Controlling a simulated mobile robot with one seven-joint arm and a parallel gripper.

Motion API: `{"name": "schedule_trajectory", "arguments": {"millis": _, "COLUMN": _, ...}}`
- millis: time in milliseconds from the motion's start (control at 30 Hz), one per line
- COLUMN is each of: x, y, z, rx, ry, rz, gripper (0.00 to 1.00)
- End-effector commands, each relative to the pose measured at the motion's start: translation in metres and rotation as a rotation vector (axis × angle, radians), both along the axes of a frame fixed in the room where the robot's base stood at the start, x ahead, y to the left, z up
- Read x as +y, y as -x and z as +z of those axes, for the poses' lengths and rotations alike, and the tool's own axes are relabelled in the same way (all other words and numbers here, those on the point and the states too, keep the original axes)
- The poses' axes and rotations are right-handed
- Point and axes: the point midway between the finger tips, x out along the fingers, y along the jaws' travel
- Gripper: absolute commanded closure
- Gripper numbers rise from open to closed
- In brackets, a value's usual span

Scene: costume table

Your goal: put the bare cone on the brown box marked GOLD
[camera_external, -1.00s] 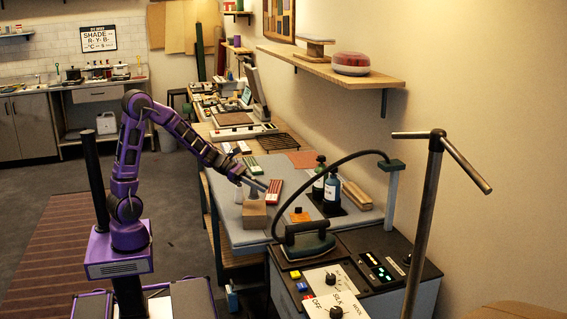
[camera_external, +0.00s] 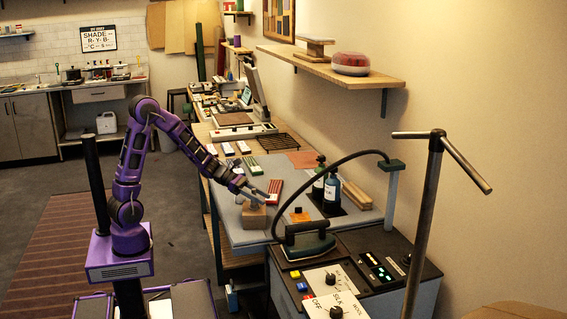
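A small brown box (camera_external: 254,216) stands near the left front part of the blue-grey work table; its marking is too small to read here. My gripper (camera_external: 264,196) is low, just above the box's top. A small greyish shape (camera_external: 255,204) shows between the gripper and the box top; it may be the bare cone, but I cannot tell whether it is held or resting on the box. A small pale upright thing (camera_external: 240,198) stands left of the box, partly behind my wrist. The fingers are too small and overlapped to show whether they are open or shut.
A red-and-white striped block (camera_external: 274,191) lies right behind the gripper. An orange-topped item (camera_external: 299,215), dark bottles (camera_external: 331,189) and an iron (camera_external: 305,241) with an arching hose stand to the right. The blue-grey table (camera_external: 237,231) is bare at its front left.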

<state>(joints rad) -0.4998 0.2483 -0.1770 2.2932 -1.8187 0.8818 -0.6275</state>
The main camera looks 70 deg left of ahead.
Motion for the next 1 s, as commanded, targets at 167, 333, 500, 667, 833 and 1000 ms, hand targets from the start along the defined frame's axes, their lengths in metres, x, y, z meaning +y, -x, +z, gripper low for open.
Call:
{"name": "schedule_trajectory", "arguments": {"millis": 167, "x": 0.0, "y": 0.0, "z": 0.0, "rx": 0.0, "ry": 0.0, "rz": 0.0, "gripper": 0.47}}
{"name": "schedule_trajectory", "arguments": {"millis": 333, "x": 0.004, "y": 0.003, "z": 0.006, "rx": -0.001, "ry": -0.001, "rz": 0.001, "gripper": 0.47}}
{"name": "schedule_trajectory", "arguments": {"millis": 500, "x": 0.022, "y": 0.027, "z": 0.02, "rx": -0.002, "ry": -0.003, "rz": 0.005, "gripper": 0.47}}
{"name": "schedule_trajectory", "arguments": {"millis": 667, "x": 0.042, "y": 0.053, "z": 0.033, "rx": -0.001, "ry": -0.002, "rz": 0.006, "gripper": 0.47}}
{"name": "schedule_trajectory", "arguments": {"millis": 833, "x": 0.058, "y": 0.075, "z": 0.044, "rx": -0.001, "ry": -0.001, "rz": 0.004, "gripper": 0.47}}
{"name": "schedule_trajectory", "arguments": {"millis": 1000, "x": 0.066, "y": 0.087, "z": 0.048, "rx": 0.0, "ry": -0.001, "rz": 0.002, "gripper": 0.47}}
